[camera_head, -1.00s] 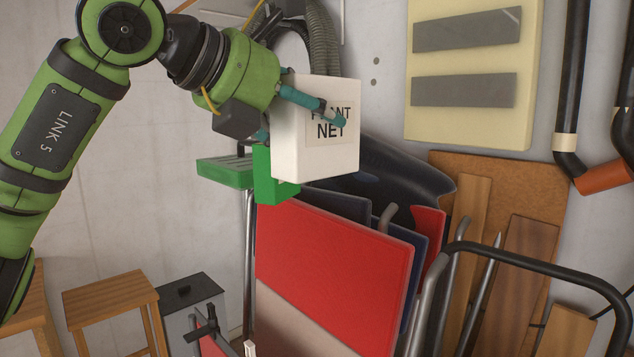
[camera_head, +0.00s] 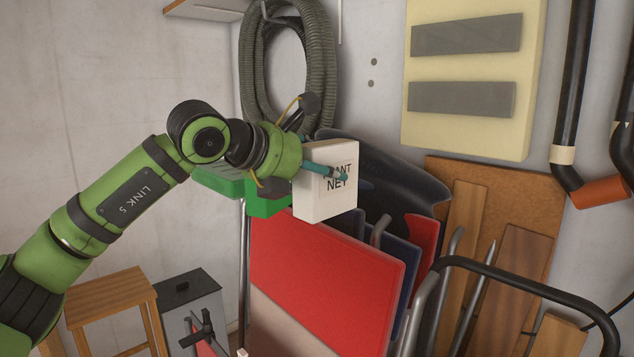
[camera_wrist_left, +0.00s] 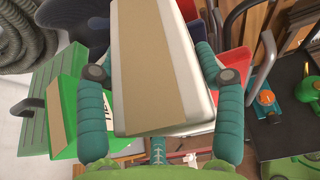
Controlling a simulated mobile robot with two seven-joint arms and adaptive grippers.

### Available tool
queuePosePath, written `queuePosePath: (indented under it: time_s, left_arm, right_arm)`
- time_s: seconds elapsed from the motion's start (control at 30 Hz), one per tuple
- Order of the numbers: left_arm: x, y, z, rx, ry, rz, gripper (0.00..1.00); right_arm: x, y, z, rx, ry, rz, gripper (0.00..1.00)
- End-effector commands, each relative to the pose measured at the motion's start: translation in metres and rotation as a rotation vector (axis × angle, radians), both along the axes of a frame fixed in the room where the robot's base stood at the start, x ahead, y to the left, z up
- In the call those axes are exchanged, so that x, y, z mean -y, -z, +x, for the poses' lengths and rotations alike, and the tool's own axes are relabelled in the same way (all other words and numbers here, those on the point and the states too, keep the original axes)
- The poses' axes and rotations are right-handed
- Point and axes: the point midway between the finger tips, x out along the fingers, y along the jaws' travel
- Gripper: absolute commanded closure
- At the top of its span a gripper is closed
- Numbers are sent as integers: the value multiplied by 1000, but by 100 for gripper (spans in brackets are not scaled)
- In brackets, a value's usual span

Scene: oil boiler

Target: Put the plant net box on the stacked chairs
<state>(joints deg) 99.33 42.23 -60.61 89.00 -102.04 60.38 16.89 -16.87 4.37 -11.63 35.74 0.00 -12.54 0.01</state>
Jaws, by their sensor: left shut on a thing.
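The plant net box (camera_head: 312,207) is white with a "PLANT NET" label, partly covered by a finger. My left gripper (camera_head: 325,172) is shut on it, with one finger across the label face. In the left wrist view the fingers flank the box (camera_wrist_left: 185,60), which has a tan strip. The chairs appear to be the stack of dark curved seats (camera_head: 400,180) and metal tubes behind a red panel (camera_head: 325,270). The box is in front of the dark seats at the panel's upper edge in the picture; contact cannot be told. My right gripper is not in view.
A green box (camera_head: 268,207) and a green slatted piece (camera_head: 218,180) are just left of the plant net box. A black tubular frame (camera_head: 530,280) and wooden boards (camera_head: 510,275) stand right. A wooden stool (camera_head: 110,295) and grey box (camera_head: 185,300) are lower left.

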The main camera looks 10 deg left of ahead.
Motion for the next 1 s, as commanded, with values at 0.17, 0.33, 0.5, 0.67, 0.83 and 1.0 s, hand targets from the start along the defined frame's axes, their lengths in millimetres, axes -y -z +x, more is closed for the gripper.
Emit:
queuePosePath:
  time_s: [0.17,0.33,0.5,0.67,0.83,1.0]
  left_arm:
    - [-1,26,0,-4,-1,3,67]
    - [0,35,-1,-3,1,-1,67]
    - [0,35,-1,-2,1,-1,67]
    - [0,40,-1,-2,1,-1,67]
    - [0,38,-1,-3,1,0,8]
    - [0,38,-1,-3,1,1,8]
  right_arm:
    - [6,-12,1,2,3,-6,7]
    - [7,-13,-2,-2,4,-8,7]
    - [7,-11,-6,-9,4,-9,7]
    - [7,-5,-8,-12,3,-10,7]
    - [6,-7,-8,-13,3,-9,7]
    - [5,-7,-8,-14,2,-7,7]
